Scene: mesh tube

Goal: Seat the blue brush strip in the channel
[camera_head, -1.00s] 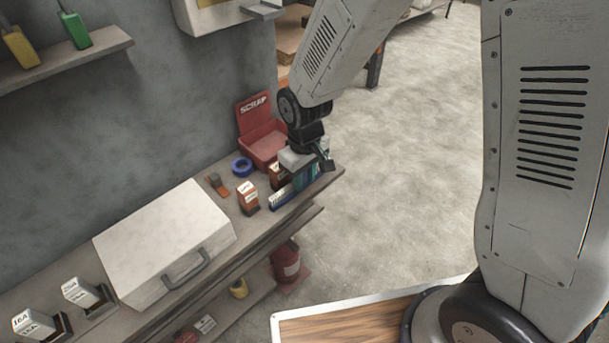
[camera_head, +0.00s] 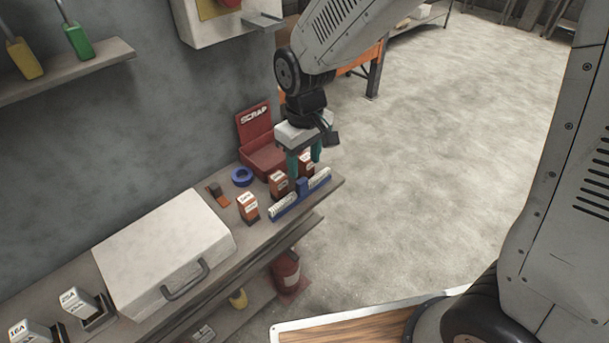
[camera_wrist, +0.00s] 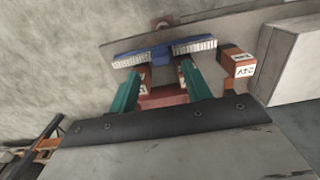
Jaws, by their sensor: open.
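The blue brush strip (camera_head: 298,205) lies along the front edge of the shelf, with white bristles on both sides of a raised blue middle block. In the wrist view the strip (camera_wrist: 161,53) shows whole, just beyond the fingertips. My gripper (camera_head: 305,169) is above the strip, with its teal fingers pointing down. It is open and empty, and the fingers (camera_wrist: 162,72) stand apart with a clear gap. I cannot make out a separate channel; what lies under the strip is hidden.
Orange-brown labelled boxes (camera_head: 248,208) stand close behind the strip. A red scrap bin (camera_head: 262,157), blue tape roll (camera_head: 242,176) and large white case (camera_head: 163,250) share the shelf. The floor (camera_head: 430,180) to the right is clear.

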